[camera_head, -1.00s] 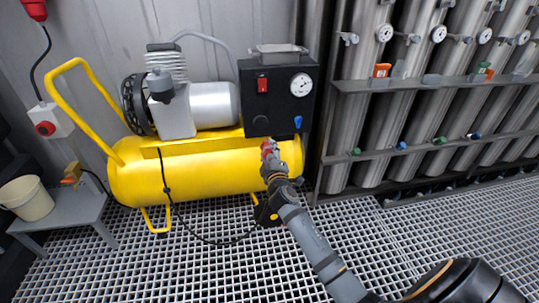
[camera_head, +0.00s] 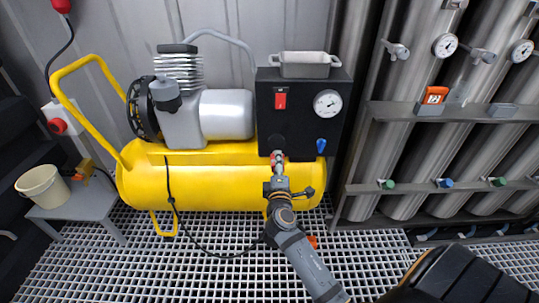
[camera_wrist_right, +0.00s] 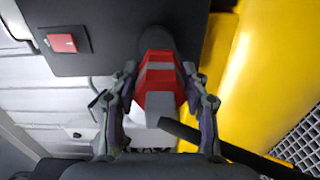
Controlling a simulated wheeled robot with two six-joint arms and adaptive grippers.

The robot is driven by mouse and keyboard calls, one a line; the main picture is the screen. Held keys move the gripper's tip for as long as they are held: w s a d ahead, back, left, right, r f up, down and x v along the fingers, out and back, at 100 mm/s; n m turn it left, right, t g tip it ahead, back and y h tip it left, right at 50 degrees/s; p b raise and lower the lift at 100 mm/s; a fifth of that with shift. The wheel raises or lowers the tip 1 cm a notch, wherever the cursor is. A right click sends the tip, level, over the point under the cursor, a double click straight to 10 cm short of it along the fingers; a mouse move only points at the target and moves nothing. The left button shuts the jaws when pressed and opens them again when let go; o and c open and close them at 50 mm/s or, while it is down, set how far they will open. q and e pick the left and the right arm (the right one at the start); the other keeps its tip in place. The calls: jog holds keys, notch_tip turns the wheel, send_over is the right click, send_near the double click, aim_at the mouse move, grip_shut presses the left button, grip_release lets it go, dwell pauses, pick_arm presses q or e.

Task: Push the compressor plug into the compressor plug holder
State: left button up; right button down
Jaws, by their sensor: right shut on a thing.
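The compressor plug (camera_wrist_right: 160,80) is red and pale grey, with a black cable (camera_wrist_right: 190,135) leaving its near end. In the head view the plug (camera_head: 277,157) is a small red spot at my right fingertips. My right gripper (camera_wrist_right: 160,103) is shut on it, one finger on each side. The holder looks to be the dark round socket (camera_wrist_right: 153,38) low on the compressor's black panel (camera_wrist_right: 120,42). The plug's far end lines up with the socket and appears to meet it; how deep it sits is hidden. My left gripper is out of view.
The yellow compressor tank (camera_head: 222,188) lies just below the panel, close to my right gripper. The panel carries a red switch (camera_head: 280,98), a gauge (camera_head: 327,103) and a blue knob (camera_head: 321,145). Steel cylinders (camera_head: 410,150) stand at right. A bucket (camera_head: 42,187) sits on a grey table at left.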

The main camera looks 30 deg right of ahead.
aim_at(277, 143)
jog(key=shift+w+d, duration=0.1)
jog(key=shift+d, duration=0.1)
jog(key=shift+a+r, duration=0.2)
jog(key=shift+r, duration=0.1)
jog(key=shift+w, duration=0.2)
jog(key=shift+x, duration=2.65)
jog(key=shift+w+d, duration=0.4)
jog(key=c, duration=0.6)
grip_release()
